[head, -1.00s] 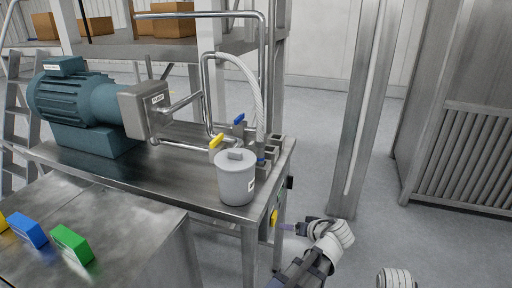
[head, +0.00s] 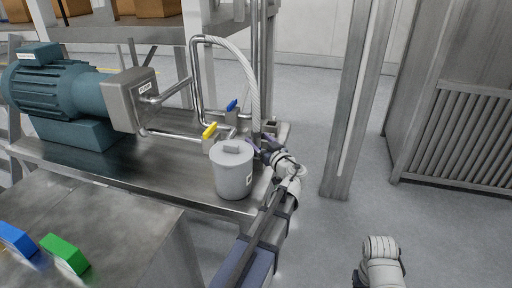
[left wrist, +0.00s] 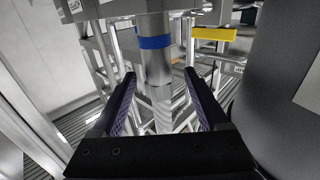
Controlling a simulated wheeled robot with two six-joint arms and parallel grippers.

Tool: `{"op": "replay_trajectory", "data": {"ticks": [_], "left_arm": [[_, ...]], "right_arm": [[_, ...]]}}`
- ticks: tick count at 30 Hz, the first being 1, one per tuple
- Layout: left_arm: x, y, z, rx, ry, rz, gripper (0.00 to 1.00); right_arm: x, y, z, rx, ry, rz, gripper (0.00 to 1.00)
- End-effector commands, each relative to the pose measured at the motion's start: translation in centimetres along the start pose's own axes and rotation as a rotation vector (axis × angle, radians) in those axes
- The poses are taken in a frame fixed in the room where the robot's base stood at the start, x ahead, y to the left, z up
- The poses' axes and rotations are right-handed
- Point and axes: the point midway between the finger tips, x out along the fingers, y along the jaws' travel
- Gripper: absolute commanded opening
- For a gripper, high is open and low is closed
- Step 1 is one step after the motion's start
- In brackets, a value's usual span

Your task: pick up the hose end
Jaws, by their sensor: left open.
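The white braided hose (head: 243,80) arches over from the pipework and comes down near the table's right edge in the head view. Its lower end is partly hidden behind my left gripper (head: 257,144). In the left wrist view the hose end (left wrist: 156,72) is a metal tube with a blue band (left wrist: 154,42). It lies between the two spread fingers of my left gripper (left wrist: 163,82), with visible gaps on both sides. The left gripper is open and holds nothing. My right gripper is out of view; only part of the right arm shows at the lower right.
A grey lidded canister (head: 232,176) stands close left of the left gripper and fills the wrist view's right side (left wrist: 285,90). Yellow (head: 210,131) and blue (head: 232,105) valve handles are near the hose. A steel post (head: 350,110) stands to the right.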

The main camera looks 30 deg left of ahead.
Motion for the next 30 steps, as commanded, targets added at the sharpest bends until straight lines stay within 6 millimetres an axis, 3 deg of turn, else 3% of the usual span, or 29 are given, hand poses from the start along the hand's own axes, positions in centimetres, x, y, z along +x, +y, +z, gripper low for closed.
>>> {"op": "replay_trajectory", "data": {"ticks": [8, 18, 24, 30], "left_arm": [[1.1, 0.1, -0.4, 0.000, -0.001, -0.002, 0.77], [5.4, 0.2, -1.0, 0.001, -0.001, -0.002, 0.77], [5.5, 0.2, -1.0, 0.001, -0.001, -0.001, 0.77], [5.5, 0.2, -1.0, 0.001, -0.001, -0.001, 0.57]], "right_arm": [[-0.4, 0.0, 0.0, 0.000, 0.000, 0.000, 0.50], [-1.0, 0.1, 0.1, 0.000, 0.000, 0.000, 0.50], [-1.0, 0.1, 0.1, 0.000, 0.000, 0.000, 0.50], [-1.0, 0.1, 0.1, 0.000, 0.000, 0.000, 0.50]]}}
